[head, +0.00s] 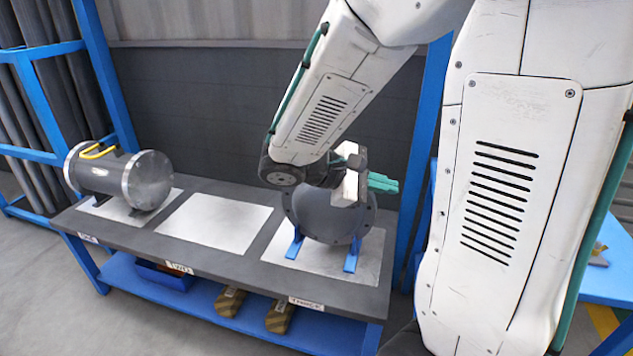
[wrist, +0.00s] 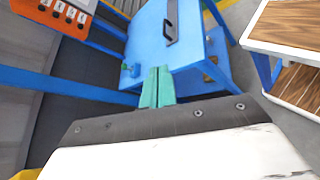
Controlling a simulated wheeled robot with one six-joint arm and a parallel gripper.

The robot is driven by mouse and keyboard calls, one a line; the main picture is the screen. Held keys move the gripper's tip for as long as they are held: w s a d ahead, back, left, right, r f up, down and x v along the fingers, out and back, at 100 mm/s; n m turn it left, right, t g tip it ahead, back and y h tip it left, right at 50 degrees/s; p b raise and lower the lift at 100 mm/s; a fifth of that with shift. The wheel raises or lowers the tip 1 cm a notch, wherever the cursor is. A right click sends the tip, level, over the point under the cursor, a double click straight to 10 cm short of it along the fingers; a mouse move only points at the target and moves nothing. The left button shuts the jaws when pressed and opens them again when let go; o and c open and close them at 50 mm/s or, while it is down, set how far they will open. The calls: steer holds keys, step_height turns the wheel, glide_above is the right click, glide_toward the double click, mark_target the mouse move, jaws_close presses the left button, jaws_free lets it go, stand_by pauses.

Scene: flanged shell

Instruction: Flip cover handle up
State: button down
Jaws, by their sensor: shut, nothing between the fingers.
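A dark round flanged piece (head: 325,222) stands on blue supports on the right metal plate, partly hidden behind my wrist. No handle on it can be made out. My gripper (head: 384,183) is in front of its upper right part, with its teal fingers shut together and empty, pointing right. The fingers also show in the wrist view (wrist: 158,86). A dark grey cylinder (head: 120,180) with bright flanged ends lies on the left plate, with a yellow handle (head: 98,152) on top. In the wrist view a dark bar handle (wrist: 171,22) lies on a blue surface (wrist: 150,45).
The middle metal plate (head: 213,223) on the dark bench is bare. Blue posts (head: 108,75) frame the bench. A lower blue shelf holds brown items (head: 229,301). In the wrist view, an orange button panel (wrist: 65,14) is upper left and a wooden-topped table (wrist: 290,30) upper right.

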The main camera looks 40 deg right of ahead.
steer(key=w+f+n+t+h, duration=0.4)
steer(key=w+f+n+t, duration=0.25)
steer(key=w, duration=0.25)
steer(key=w+f+n+t+h, duration=0.45)
steer(key=w+n, duration=0.25)
steer(key=w, duration=0.2)
steer(key=w+a+f+n+t+y, duration=0.35)
steer(key=f+n+t, duration=0.3)
steer(key=f, duration=0.25)
steer(key=w+d+r, duration=0.4)
steer(key=d+r, duration=0.2)
steer(key=shift+w+d+t+y, duration=0.25)
steer(key=shift+w+t+y, duration=0.1)
steer(key=shift+w+y, duration=0.05)
steer(key=shift+w+a+r, duration=0.1)
steer(key=shift+a+r, duration=0.05)
steer(key=shift+r, duration=0.05)
